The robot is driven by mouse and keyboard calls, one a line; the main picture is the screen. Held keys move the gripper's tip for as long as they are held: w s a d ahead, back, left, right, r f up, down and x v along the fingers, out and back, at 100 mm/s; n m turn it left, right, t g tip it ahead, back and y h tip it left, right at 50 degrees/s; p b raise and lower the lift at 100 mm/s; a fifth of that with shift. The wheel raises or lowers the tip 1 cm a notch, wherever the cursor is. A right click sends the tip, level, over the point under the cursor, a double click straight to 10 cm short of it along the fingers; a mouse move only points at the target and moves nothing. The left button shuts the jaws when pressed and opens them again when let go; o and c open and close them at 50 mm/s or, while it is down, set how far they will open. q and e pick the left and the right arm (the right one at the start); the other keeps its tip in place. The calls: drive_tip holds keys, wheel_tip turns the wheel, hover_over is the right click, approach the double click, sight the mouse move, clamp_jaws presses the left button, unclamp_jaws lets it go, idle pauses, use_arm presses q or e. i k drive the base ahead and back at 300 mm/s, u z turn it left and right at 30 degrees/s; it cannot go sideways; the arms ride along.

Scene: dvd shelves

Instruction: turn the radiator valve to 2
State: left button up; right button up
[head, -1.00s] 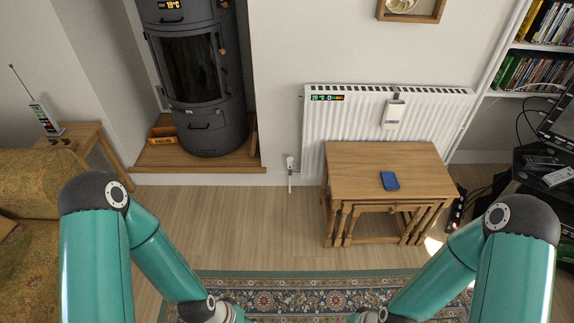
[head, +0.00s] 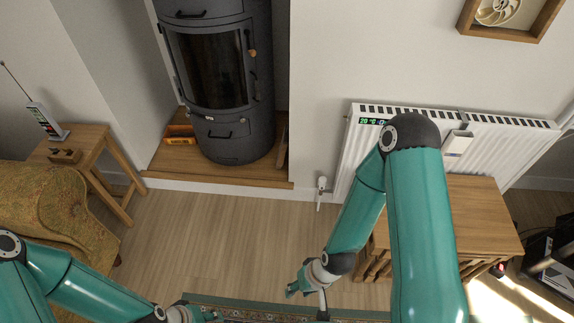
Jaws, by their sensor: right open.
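The white radiator (head: 510,155) is on the back wall in the head view, partly hidden by my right arm. Its small white valve (head: 321,184) stands upright at its lower left; the number on it is too small to read. My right gripper (head: 307,298) is open and empty, below the valve in the picture and apart from it. My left gripper (head: 202,315) shows only in part at the bottom edge, and its jaws cannot be made out.
The dark stove (head: 225,140) stands on a wooden hearth (head: 225,175) left of the valve. The wooden nested tables (head: 485,215) are right of it, partly behind my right arm. Bare floor (head: 235,235) lies before the valve.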

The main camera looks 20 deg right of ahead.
sight(322, 181)
drive_tip(key=z, duration=0.2)
drive_tip(key=i, duration=1.35)
drive_tip(key=z, duration=0.7)
